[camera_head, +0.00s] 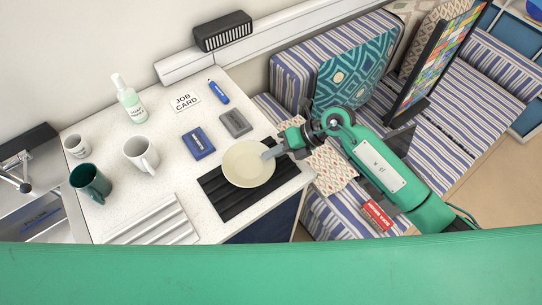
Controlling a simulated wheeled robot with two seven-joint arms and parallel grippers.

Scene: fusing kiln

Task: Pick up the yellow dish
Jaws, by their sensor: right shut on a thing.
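The yellow dish (247,165) is a pale yellow round shallow dish. It is over the black ribbed mat (219,198) near the right end of the white counter. My right gripper (270,154) comes in from the right and is shut on the dish's right rim. I cannot tell whether the dish touches the mat or is slightly above it. My left gripper is not in view.
On the counter are a white mug (140,156), a green mug (90,184), a soap bottle (128,100), a job card (185,102), a blue box (198,142) and a grey block (235,123). A sink (36,215) is at left. Striped seating (437,130) is at right.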

